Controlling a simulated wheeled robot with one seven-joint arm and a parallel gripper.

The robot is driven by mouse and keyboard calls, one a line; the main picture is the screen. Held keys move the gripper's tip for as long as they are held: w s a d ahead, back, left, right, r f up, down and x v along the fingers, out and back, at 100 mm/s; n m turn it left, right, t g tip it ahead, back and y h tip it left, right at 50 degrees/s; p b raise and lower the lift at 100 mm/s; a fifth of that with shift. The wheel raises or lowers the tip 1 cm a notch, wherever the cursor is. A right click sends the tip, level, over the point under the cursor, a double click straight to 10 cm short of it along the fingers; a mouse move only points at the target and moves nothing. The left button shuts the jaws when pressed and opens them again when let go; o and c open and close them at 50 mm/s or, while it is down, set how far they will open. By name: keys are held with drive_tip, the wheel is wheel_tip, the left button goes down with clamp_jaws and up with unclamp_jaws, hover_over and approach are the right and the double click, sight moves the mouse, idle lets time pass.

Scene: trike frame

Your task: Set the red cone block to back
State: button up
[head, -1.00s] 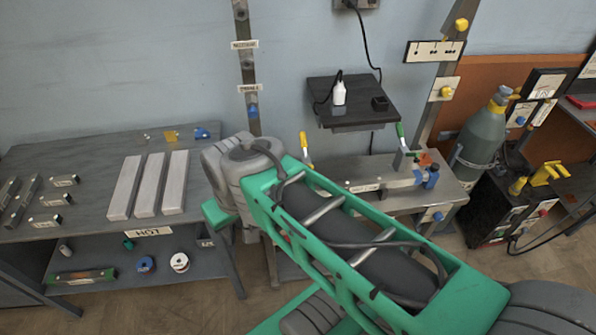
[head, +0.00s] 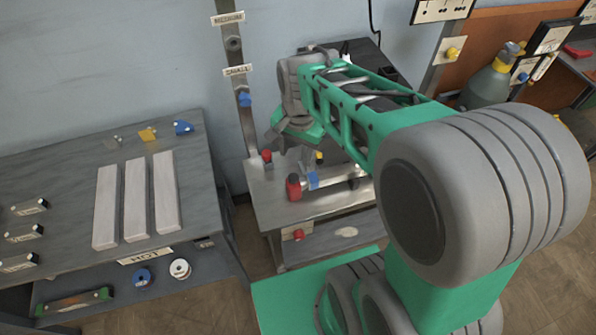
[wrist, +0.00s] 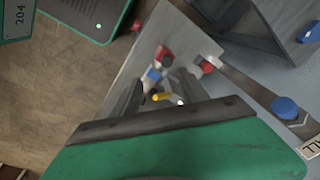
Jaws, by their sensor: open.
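Several red pieces sit on the metal bench (head: 265,215). A red cylinder-like piece (head: 293,187) stands beside a blue piece (head: 313,180), and a smaller red piece (head: 266,156) is at the bench's back left. In the wrist view one red piece (wrist: 164,56) lies beyond my fingers and another (wrist: 207,66) to the right. I cannot tell which is the cone block. My gripper (wrist: 160,92) is open above the bench and points down at it. A small yellow piece (wrist: 161,97) shows between the fingers, and I cannot tell whether they touch it. My arm hides part of the bench.
A post (head: 236,90) with size labels and a blue knob rises behind the bench. A grey table (head: 70,180) with pale bars stands to the left. A dark shelf (head: 370,60) is behind my arm, and a gas cylinder (head: 485,88) is at right.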

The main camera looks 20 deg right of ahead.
sight(293, 177)
drive_tip(key=w+f+m, duration=0.1)
drive_tip(key=f+m, duration=0.1)
drive_tip(key=w+f+m+g, duration=0.1)
drive_tip(key=w+f+m, duration=0.1)
drive_tip(key=f, duration=0.1)
drive_tip(key=w+f+m, duration=0.1)
drive_tip(key=f+m, duration=0.1)
drive_tip(key=f, duration=0.1)
drive_tip(key=shift+w+d+f+b, duration=0.1)
drive_tip(key=shift+w+f+b, duration=0.05)
drive_tip(key=shift+w+b, duration=0.15)
wheel_tip(293, 177, down, 8)
drive_tip(key=shift+r, duration=0.2)
drive_tip(key=shift+c, duration=0.5)
clamp_jaws()
